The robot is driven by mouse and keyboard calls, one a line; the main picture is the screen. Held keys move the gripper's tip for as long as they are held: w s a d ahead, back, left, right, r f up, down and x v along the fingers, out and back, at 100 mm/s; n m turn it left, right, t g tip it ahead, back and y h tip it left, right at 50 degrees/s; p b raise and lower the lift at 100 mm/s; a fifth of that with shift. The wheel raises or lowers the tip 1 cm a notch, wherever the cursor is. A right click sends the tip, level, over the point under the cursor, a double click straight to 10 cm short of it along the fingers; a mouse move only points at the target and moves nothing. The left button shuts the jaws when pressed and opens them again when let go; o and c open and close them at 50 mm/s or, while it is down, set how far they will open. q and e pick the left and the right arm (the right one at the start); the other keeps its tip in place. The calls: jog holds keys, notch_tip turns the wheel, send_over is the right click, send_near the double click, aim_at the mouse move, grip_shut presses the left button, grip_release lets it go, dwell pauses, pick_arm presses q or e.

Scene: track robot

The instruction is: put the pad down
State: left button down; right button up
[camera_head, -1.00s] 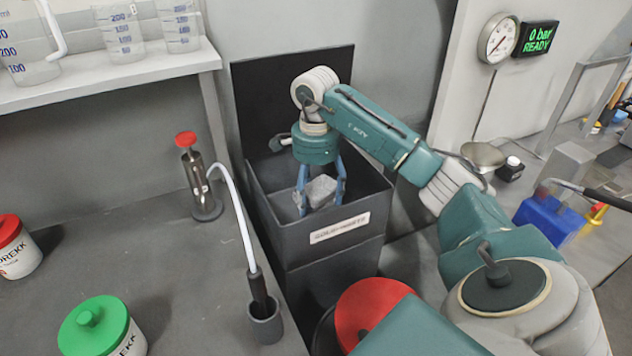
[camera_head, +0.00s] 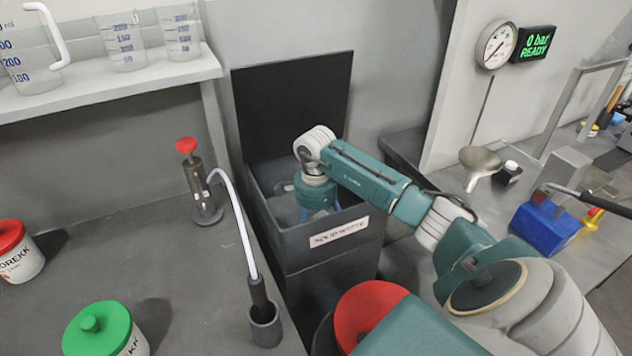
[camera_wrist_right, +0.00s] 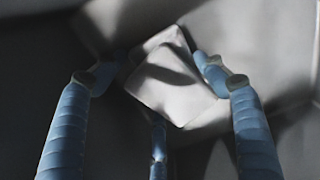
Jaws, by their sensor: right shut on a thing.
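The pad (camera_wrist_right: 175,85) is pale grey and square-edged. In the right wrist view it sits tilted between the blue fingertips. My right gripper (camera_wrist_right: 155,80) is shut on it. In the head view my right gripper (camera_head: 318,207) is down inside the dark open bin (camera_head: 290,243), whose front label appears to read solid waste. The bin's front wall and my wrist hide the pad and fingertips there. I cannot tell whether the pad touches the bin floor. My left gripper is not in view.
The bin's raised dark lid (camera_head: 292,105) stands behind my arm. Left of the bin are a red-topped metal device (camera_head: 200,185), a white hose into a dark cup (camera_head: 265,325) and lidded jars (camera_head: 100,330). A blue item (camera_head: 545,228) is on the right bench.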

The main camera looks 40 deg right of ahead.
jog(key=shift+f, duration=0.15)
jog(key=o, duration=1.1)
jog(key=shift+r, duration=0.35)
notch_tip(320, 180, up, 12)
jog(key=shift+f+b, duration=0.2)
jog(key=shift+b, duration=0.65)
